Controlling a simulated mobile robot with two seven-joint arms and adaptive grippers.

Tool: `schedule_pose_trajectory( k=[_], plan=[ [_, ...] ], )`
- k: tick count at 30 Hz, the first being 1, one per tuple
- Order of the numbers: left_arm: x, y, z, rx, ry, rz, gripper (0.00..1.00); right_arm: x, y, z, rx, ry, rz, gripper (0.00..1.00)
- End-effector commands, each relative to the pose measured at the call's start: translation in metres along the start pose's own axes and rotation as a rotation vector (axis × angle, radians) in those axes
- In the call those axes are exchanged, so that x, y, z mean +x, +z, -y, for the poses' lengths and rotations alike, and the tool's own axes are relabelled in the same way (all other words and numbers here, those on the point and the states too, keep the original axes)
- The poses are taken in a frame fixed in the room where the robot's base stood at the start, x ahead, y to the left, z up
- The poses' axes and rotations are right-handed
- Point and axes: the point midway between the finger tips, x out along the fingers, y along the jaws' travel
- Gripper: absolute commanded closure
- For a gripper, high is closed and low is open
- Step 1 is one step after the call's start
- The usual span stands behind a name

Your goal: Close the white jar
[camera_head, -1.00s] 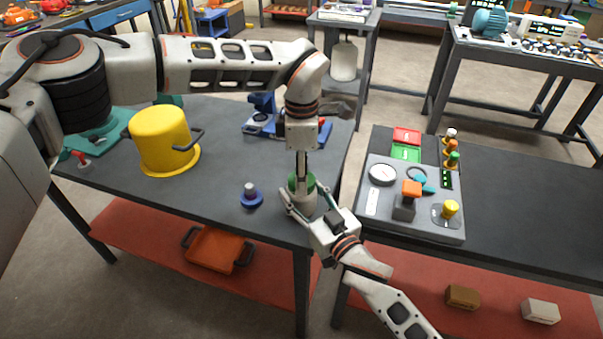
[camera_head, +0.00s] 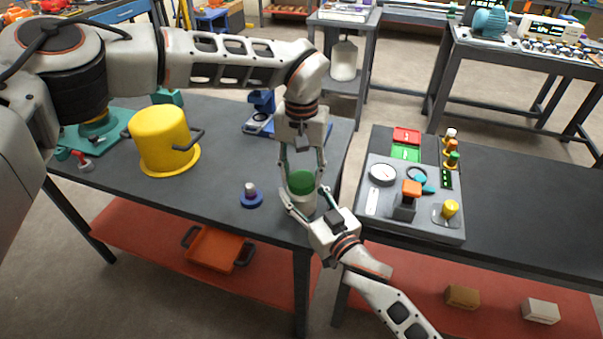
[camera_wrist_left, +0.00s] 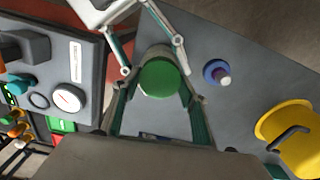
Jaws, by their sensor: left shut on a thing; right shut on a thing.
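The white jar (camera_head: 301,204) stands upright near the front right corner of the left table. A green lid (camera_head: 301,183) sits on its top; I cannot tell how tightly. In the left wrist view the lid (camera_wrist_left: 160,77) covers most of the jar (camera_wrist_left: 154,50). My left gripper (camera_head: 302,174) points down from above, shut on the lid with one finger on each side. My right gripper (camera_head: 304,199) comes from the front right and is shut on the jar's body. Its fingers also show at the top of the left wrist view (camera_wrist_left: 152,52).
A blue piece with a pale peg (camera_head: 250,197) stands left of the jar. A yellow pot (camera_head: 163,140) is farther left. A grey control panel (camera_head: 385,220) lies on the right table, across a gap.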

Motion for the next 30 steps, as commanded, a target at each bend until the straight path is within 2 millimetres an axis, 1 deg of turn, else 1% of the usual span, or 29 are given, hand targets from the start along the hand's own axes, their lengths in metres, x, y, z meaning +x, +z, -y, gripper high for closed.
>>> schedule_pose_trajectory(
  k=[1, 3, 6, 9, 17, 18, 19, 26, 27, 30],
  plan=[
    [-0.0008, 0.0000, -0.0005, 0.068, 0.001, 0.000, 0.63, -0.0001, 0.0009, -0.0005, -0.001, 0.001, 0.002, 1.00],
    [-0.0007, 0.0000, -0.0005, 0.151, 0.001, 0.000, 0.63, -0.0001, 0.0009, -0.0005, -0.001, 0.001, 0.002, 1.00],
    [-0.0007, -0.0001, -0.0006, 0.229, 0.001, 0.000, 0.63, -0.0001, 0.0010, -0.0005, -0.001, 0.001, 0.002, 1.00],
    [-0.0006, -0.0001, -0.0006, 0.259, 0.001, 0.000, 0.63, -0.0001, 0.0010, -0.0005, -0.001, 0.001, 0.002, 1.00],
    [-0.0006, -0.0001, -0.0005, 0.260, 0.001, 0.000, 0.63, -0.0001, 0.0010, -0.0005, -0.001, 0.001, 0.002, 1.00],
    [-0.0006, -0.0001, -0.0005, 0.259, 0.001, 0.000, 0.46, -0.0001, 0.0010, -0.0005, -0.001, 0.001, 0.002, 1.00],
    [-0.0006, -0.0001, -0.0005, 0.259, 0.001, 0.000, 0.40, -0.0001, 0.0010, -0.0005, -0.001, 0.001, 0.002, 1.00],
    [-0.0001, -0.0001, -0.0003, 0.258, 0.001, 0.000, 0.40, -0.0001, 0.0009, -0.0004, -0.001, 0.001, 0.002, 1.00],
    [-0.0001, -0.0001, -0.0002, 0.258, 0.001, 0.000, 0.43, -0.0002, 0.0009, -0.0004, -0.001, 0.001, 0.002, 1.00],
    [-0.0010, -0.0012, -0.0003, 0.249, 0.001, -0.004, 0.43, -0.0002, 0.0009, -0.0004, -0.001, 0.001, 0.002, 1.00]
  ],
)
